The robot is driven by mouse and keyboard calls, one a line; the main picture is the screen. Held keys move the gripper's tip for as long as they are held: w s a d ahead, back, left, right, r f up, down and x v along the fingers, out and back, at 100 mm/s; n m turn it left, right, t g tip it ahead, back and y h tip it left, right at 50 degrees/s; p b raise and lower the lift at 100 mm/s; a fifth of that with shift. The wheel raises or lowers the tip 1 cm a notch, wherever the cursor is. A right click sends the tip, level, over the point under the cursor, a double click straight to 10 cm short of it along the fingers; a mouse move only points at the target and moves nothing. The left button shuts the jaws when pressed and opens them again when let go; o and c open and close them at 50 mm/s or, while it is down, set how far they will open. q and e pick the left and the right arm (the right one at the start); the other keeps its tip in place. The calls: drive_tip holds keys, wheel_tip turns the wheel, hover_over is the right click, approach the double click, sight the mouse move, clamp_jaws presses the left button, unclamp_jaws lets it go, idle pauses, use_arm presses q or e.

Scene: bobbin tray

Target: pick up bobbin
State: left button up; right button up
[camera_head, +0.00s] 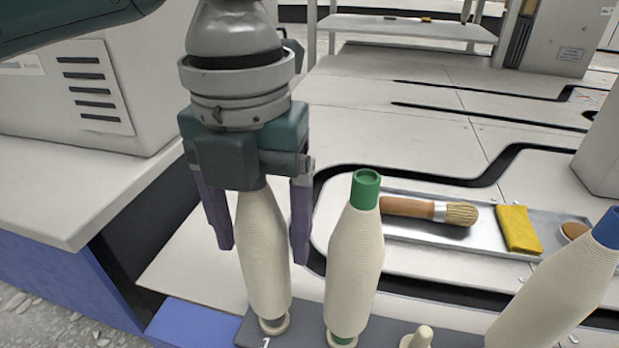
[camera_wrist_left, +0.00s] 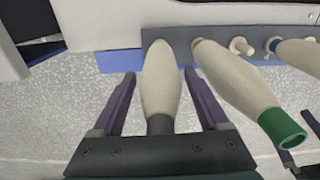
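A cream yarn bobbin (camera_head: 263,255) stands upright on the grey peg rail (camera_head: 245,333) by a mark "1". My left gripper (camera_head: 262,240) is above it, with its two purple fingers on either side of its upper part. In the left wrist view the same bobbin (camera_wrist_left: 161,85) lies between the fingers of the left gripper (camera_wrist_left: 160,85), with gaps on both sides. Dark finger-like parts, perhaps of my right gripper (camera_wrist_left: 298,160), show at the left wrist view's lower right edge.
An empty peg (camera_head: 420,338) is right of the green-topped bobbin. A blue-topped bobbin (camera_head: 560,285) stands further right. Behind lies a metal tray (camera_head: 478,262) with a brush (camera_head: 428,209) and a yellow cloth (camera_head: 517,229). A pale machine housing (camera_head: 85,95) stands at left.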

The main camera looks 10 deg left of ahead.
use_arm(q)
clamp_jaws()
idle(0.4)
